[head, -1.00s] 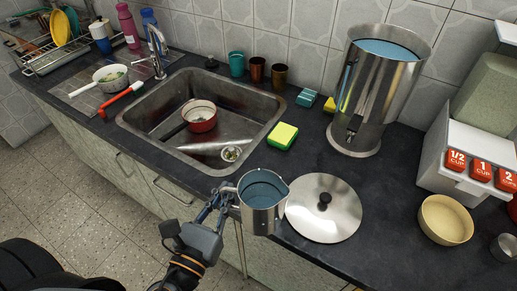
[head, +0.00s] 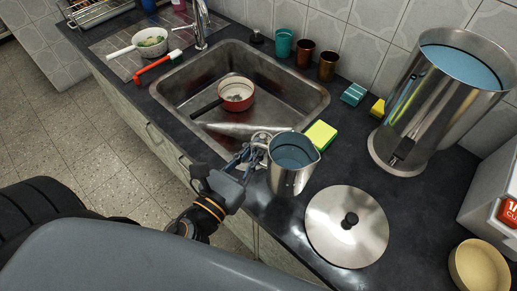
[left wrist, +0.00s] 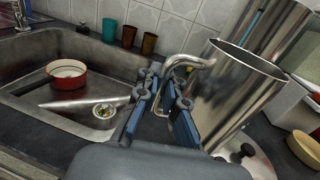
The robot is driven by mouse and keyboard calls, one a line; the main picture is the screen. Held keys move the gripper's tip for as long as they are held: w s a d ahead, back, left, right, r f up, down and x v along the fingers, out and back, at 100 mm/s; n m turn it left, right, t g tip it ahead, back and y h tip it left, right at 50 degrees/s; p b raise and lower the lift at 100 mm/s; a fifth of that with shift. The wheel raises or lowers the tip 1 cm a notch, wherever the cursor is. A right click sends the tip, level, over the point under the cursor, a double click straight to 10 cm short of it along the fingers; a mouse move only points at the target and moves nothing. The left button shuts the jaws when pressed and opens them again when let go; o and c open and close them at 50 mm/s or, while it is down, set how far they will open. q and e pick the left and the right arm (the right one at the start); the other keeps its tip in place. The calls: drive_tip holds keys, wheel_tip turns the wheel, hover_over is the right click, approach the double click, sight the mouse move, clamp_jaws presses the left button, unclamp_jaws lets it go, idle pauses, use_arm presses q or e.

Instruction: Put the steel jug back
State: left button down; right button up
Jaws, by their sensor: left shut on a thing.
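The steel jug (head: 291,178) is over the dark counter, between the sink's front right corner and a round steel lid. It looks upright, with a bluish surface inside. My left gripper (head: 250,160) is shut on the jug's handle from the left. In the left wrist view the jug (left wrist: 228,95) fills the right side, with its curved handle between the fingers of the left gripper (left wrist: 163,92). I cannot tell whether the jug's base touches the counter. My right gripper is not in view.
The steel lid with black knob (head: 346,240) lies close to the jug. A green-yellow sponge (head: 321,136) is behind it. A tall steel container (head: 425,115) holding bluish liquid stands at the back right. The sink (head: 290,98) holds a red pan (head: 236,96). A beige bowl (head: 478,268) is at the right.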

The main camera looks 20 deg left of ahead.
use_arm(q)
drive_tip(key=w+f+b, duration=0.1)
drive_tip(key=w+f, duration=0.1)
drive_tip(key=f, duration=0.1)
drive_tip(key=w+a+f+b, duration=0.1)
drive_tip(key=w+f+b, duration=0.1)
drive_tip(key=f, duration=0.1)
drive_tip(key=w+a+f+b, duration=0.1)
drive_tip(key=w+f, duration=0.1)
drive_tip(key=f, duration=0.1)
drive_tip(key=shift+w+f, duration=0.3)
drive_tip(key=shift+f, duration=0.05)
drive_tip(key=shift+f+b, duration=0.2)
drive_tip(key=shift+b, duration=0.2)
drive_tip(key=c, duration=1.5)
unclamp_jaws()
drive_tip(key=shift+o, duration=0.2)
drive_tip(key=shift+r, duration=0.1)
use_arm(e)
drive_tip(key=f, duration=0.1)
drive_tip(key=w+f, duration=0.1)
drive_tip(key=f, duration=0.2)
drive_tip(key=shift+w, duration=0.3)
